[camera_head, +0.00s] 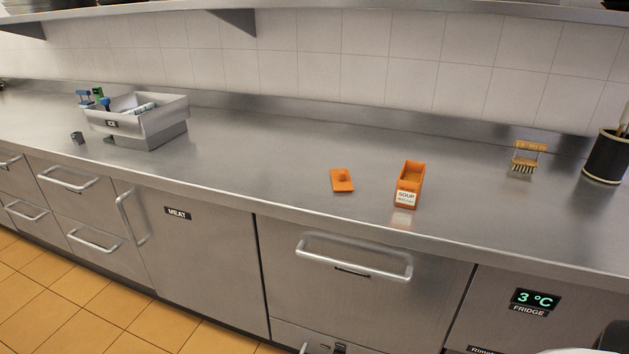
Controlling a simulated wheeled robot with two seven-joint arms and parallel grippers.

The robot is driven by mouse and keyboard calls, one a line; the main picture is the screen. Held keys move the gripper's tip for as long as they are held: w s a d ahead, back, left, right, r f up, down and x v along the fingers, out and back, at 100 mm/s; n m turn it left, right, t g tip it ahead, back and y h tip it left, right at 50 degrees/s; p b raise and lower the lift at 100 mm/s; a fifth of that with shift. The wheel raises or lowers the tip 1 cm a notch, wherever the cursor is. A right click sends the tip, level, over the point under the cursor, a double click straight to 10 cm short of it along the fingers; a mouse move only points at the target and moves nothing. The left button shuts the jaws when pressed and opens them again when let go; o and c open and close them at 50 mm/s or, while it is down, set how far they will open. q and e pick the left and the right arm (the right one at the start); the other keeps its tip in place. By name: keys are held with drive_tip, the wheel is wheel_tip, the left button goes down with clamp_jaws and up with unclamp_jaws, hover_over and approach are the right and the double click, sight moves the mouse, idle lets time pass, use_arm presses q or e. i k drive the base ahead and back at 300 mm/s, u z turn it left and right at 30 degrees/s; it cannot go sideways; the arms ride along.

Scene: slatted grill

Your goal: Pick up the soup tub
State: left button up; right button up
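The soup tub (408,186) is an open orange rectangular container with a white label reading SOUP on its front. It stands upright on the steel counter, right of the picture's middle and near the front edge. An orange lid with a small knob (342,180) lies flat on the counter to its left, apart from it. The tub's inside shows orange; I cannot tell what it holds. Neither of my grippers is in view.
A steel ICE bin (139,121) stands on the counter at the left, with a small dark block (77,137) near it. A wooden-handled brush (527,157) and a black canister (606,157) stand at the right. A shelf (400,9) runs above.

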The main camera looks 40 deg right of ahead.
sight(410, 180)
drive_tip(key=u, duration=0.25)
drive_tip(key=i, duration=0.95)
drive_tip(key=z, duration=1.55)
